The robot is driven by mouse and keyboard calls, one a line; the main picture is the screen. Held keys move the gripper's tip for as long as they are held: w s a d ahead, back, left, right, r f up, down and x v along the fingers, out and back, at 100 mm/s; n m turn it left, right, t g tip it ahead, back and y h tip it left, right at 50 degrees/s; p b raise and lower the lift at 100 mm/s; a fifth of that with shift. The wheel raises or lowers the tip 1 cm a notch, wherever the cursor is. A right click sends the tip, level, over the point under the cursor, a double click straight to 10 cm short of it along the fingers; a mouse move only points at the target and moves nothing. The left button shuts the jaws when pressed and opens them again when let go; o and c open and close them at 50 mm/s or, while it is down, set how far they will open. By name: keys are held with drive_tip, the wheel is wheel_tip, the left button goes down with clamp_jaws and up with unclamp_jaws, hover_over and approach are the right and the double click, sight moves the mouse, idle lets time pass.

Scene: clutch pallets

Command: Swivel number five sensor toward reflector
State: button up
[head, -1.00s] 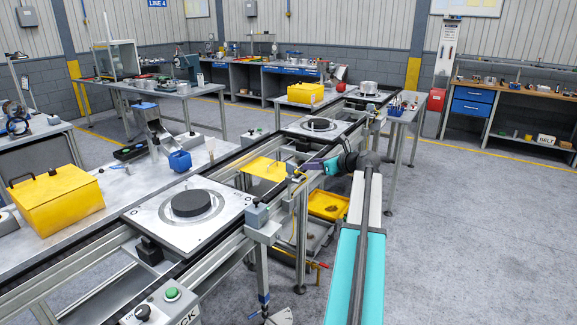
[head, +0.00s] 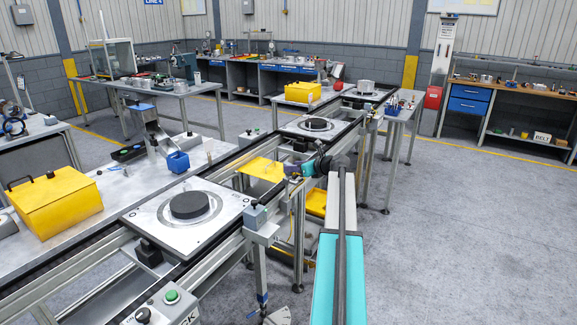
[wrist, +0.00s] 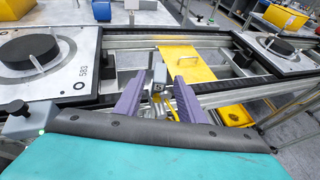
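A small grey sensor block (wrist: 158,76) with a dark, number-like mark stands on the conveyor's near rail in the wrist view. My gripper (wrist: 159,80) has two purple fingers, spread open, one on each side of the block. I cannot tell whether either finger touches it. In the head view my gripper (head: 299,170) is at the near rail beside the yellow plate (head: 262,169); it is small and partly hidden by my arm there. I cannot pick out the reflector with certainty.
A pallet (head: 150,215) with a dark disc (head: 193,204) lies left of my gripper; another pallet (head: 318,137) lies farther along the conveyor. A grey box (head: 256,215) stands on the near rail. A yellow bin (head: 316,203) is below. The floor at right is clear.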

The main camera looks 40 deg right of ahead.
drive_tip(key=shift+p+x, duration=0.35)
drive_tip(key=shift+x, duration=1.7)
drive_tip(key=shift+c, duration=0.4)
clamp_jaws()
drive_tip(key=shift+d+n+y, duration=0.15)
drive_tip(key=shift+n+y, duration=0.25)
drive_tip(key=shift+y, duration=0.1)
drive_tip(key=shift+d+n+y, duration=0.1)
drive_tip(key=shift+n+y, duration=0.4)
drive_tip(key=shift+y, duration=0.1)
drive_tip(key=shift+n+y, duration=0.9)
drive_tip(key=shift+y, duration=0.1)
